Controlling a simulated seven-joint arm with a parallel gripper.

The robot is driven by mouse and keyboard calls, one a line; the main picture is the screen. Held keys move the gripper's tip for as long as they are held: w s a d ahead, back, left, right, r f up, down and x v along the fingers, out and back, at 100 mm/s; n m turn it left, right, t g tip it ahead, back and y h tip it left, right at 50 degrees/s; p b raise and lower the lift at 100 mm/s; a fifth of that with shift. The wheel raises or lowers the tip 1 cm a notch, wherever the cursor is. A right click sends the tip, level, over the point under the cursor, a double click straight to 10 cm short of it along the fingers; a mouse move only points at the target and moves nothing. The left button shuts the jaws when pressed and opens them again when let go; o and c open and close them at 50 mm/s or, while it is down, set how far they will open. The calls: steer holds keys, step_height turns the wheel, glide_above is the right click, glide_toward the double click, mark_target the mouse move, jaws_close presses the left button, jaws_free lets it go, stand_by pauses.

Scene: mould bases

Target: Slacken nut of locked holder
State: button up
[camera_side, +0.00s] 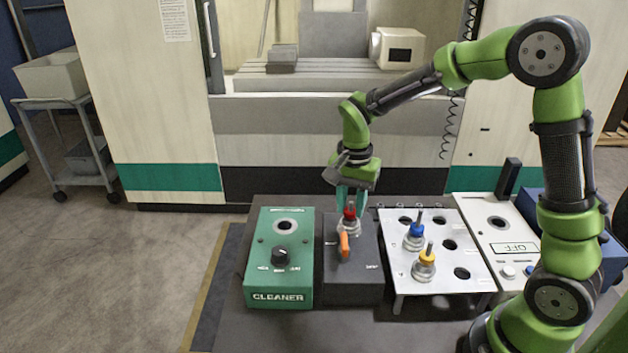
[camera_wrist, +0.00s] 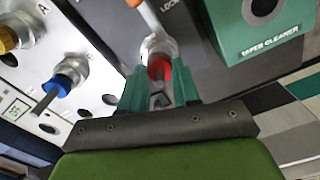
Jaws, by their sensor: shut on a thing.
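The red-collared holder (camera_side: 350,213) stands upright in the dark locking block (camera_side: 362,290), with its silver nut (camera_side: 348,229) below the red collar. The orange lever (camera_side: 344,245) lies in front of the nut, on the block's top. My gripper (camera_side: 351,195) points down over the holder and is shut on it at the red collar's level. In the wrist view the green fingers (camera_wrist: 158,84) flank the red collar (camera_wrist: 159,68) from both sides. The silver nut (camera_wrist: 150,47) shows just past the fingertips. The fingers hide part of the holder.
To the right, a white rack (camera_side: 446,271) carries a blue-collared holder (camera_side: 415,231) and a yellow-collared holder (camera_side: 427,257), beside several empty holes. The green taper cleaner (camera_side: 279,255) is at left. A white device (camera_side: 499,224) reading OFF is further right.

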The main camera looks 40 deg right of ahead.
jaws_close()
steer(key=shift+n, duration=0.3)
steer(key=n, duration=1.1)
steer(key=shift+n, duration=2.2)
